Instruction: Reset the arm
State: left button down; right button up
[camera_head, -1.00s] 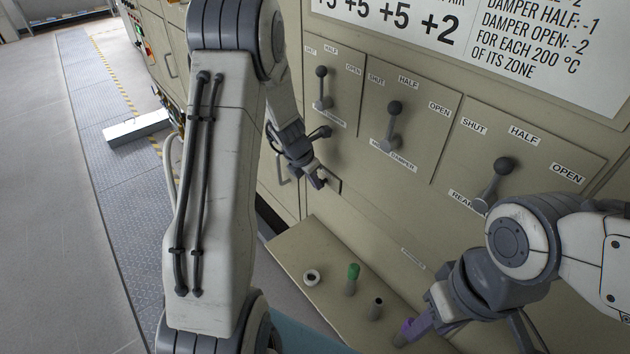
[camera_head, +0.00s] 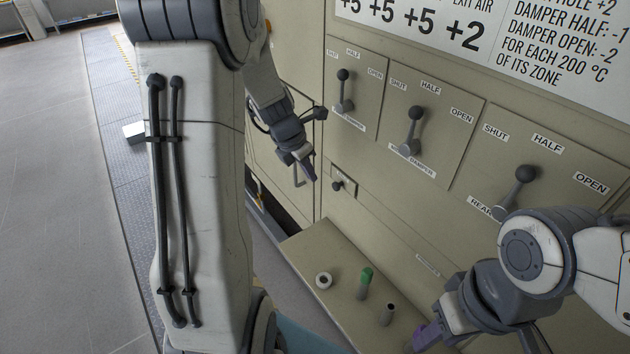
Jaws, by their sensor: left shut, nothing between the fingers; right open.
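My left arm comes down large in the left half of the head view and reaches forward to my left gripper (camera_head: 308,170). That gripper is shut and empty, in front of the panel, left of a small dark knob (camera_head: 338,186) and apart from it. My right gripper (camera_head: 425,338) is low at the right, over the ledge near its front side. Its purple fingers are partly cut off by the lower edge of the view, and nothing shows between them.
Three damper levers stand on the panel: left (camera_head: 343,90), middle (camera_head: 413,130) and right (camera_head: 515,190). On the ledge (camera_head: 335,255) are a white ring (camera_head: 323,280), a green-topped peg (camera_head: 365,282) and a dark-topped tube (camera_head: 387,314). Open floor (camera_head: 60,200) lies left.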

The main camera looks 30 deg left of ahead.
pick_arm(q)
jog(key=s+d+f+m+g+b, duration=0.1)
jog(key=s+d+m+b, duration=0.2)
jog(key=s+d+m, duration=0.5)
jog(key=s+d+m+g+b, duration=0.1)
jog(key=s+d+m+b, duration=0.2)
jog(key=d+m, duration=0.95)
jog(key=s+d+f+m+g+b, duration=0.1)
jog(key=s+d+f+m+b, duration=0.1)
jog(key=s+m, duration=0.5)
jog(key=s+d+f+m+b, duration=0.1)
jog(key=s+d+m+b, duration=0.1)
jog(key=s+m, duration=0.5)
jog(key=m, duration=0.4)
jog(key=shift+s+d+f+g+y, duration=0.3)
jog(key=shift+s+f+g, duration=0.05)
jog(key=shift+f+g, duration=0.05)
